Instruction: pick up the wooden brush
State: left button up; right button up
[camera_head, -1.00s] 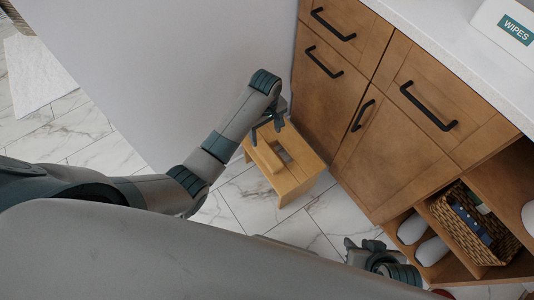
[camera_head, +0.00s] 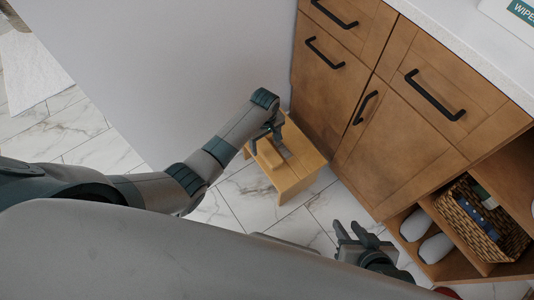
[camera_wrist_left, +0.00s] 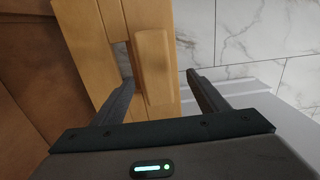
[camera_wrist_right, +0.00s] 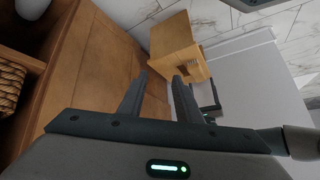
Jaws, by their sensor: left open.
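The wooden brush (camera_wrist_left: 155,68) is a pale, rounded wooden block lying on the top of a small wooden stool (camera_head: 296,178). In the head view the brush (camera_head: 267,156) is partly hidden by my left gripper (camera_head: 272,138). In the left wrist view my left gripper (camera_wrist_left: 160,78) is open, one fingertip on each side of the brush's near part, not closed on it. I cannot tell how far above the stool top the fingertips are. My right gripper (camera_head: 352,238) is open and empty, low in front of the cabinet; it also shows in the right wrist view (camera_wrist_right: 160,76).
A wooden cabinet (camera_head: 350,90) with black handles stands right behind the stool. Its open shelf holds a wicker basket (camera_head: 470,225) and grey slippers (camera_head: 435,248). A wall (camera_head: 190,60) is behind my left arm. The marble-tiled floor (camera_head: 240,200) around the stool is clear.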

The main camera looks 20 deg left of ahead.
aim_at(267, 150)
pick_arm(q)
jog(key=shift+f, duration=0.6)
pick_arm(e)
jog(key=shift+w+a+r, duration=0.1)
jog(key=shift+w+a, duration=0.05)
jog(key=shift+a, duration=0.1)
pick_arm(q)
jog(key=shift+f+b, duration=0.35)
jog(key=shift+f, duration=0.1)
jog(key=f, duration=0.1)
jog(key=f+b, duration=0.1)
jog(key=f, duration=0.1)
jog(key=shift+w+d+f+b, duration=0.25)
jog(key=shift+w+f+b, duration=0.05)
jog(key=shift+f+b, duration=0.05)
jog(key=shift+f, duration=0.3)
pick_arm(e)
jog(key=w+a+r+t+y, duration=0.1)
jog(key=w+a+r+t, duration=0.2)
jog(key=w+r+t, duration=0.1)
jog(key=shift+w+r+y, duration=0.3)
jog(key=shift+r, duration=0.15)
pick_arm(q)
jog(key=c, duration=1.2)
